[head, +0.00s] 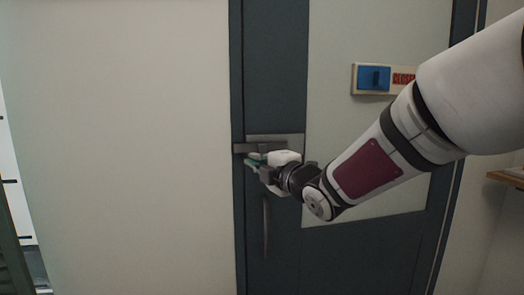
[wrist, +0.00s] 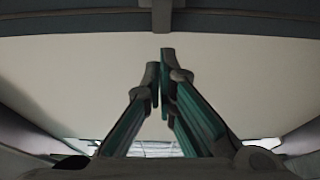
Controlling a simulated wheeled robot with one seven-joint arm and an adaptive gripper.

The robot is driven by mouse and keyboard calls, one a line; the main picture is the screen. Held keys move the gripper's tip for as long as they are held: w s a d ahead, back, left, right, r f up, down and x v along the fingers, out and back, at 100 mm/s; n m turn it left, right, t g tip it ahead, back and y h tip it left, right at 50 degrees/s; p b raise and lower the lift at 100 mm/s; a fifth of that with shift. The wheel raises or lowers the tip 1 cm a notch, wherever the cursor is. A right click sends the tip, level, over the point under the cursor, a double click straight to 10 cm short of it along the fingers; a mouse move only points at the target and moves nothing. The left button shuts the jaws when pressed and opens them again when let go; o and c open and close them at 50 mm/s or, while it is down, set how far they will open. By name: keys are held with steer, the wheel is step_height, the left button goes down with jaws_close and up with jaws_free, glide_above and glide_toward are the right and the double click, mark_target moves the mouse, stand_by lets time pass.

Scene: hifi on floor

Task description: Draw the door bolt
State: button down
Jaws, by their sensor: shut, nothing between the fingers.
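The door bolt (head: 272,146) is a grey metal bar on a pale plate, lying across the left edge of the dark blue-grey door (head: 275,60). My gripper (head: 252,161) is just below the bolt in the head view, pointing left, and covers part of it. In the wrist view my gripper (wrist: 164,75) has its green-sided fingers together with nothing held. Above the fingertips a short grey upright piece (wrist: 161,15) hangs from a dark band, with a gap to the fingers. I cannot tell whether it is the bolt's knob, or whether the gripper touches the bolt.
A vertical handle (head: 265,226) is on the door below the bolt. A blue-and-cream sign (head: 374,78) with red letters is on the door's pale panel, partly behind my arm. Plain wall (head: 120,150) fills the left. A wooden shelf (head: 507,179) juts in at right.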

mark_target(266, 149)
steer(key=p+x, duration=0.1)
steer(key=x, duration=0.9)
steer(key=shift+a, duration=0.1)
steer(key=d, duration=0.1)
steer(key=d+p, duration=0.1)
steer(key=d, duration=0.1)
steer(key=shift+w+r, duration=0.1)
steer(key=shift+w, duration=0.2)
steer(key=shift+w+d, duration=0.2)
steer(key=shift+d, duration=0.25)
steer(key=shift+d, duration=0.1)
steer(key=d+b, duration=0.1)
steer(key=d, duration=0.1)
steer(key=w+d+b, duration=0.1)
steer(key=d, duration=0.1)
steer(key=shift+w+d+f, duration=0.15)
steer(key=shift+w+f, duration=0.05)
steer(key=shift+f, duration=0.05)
steer(key=shift+d+r, duration=0.1)
steer(key=shift+d, duration=0.15)
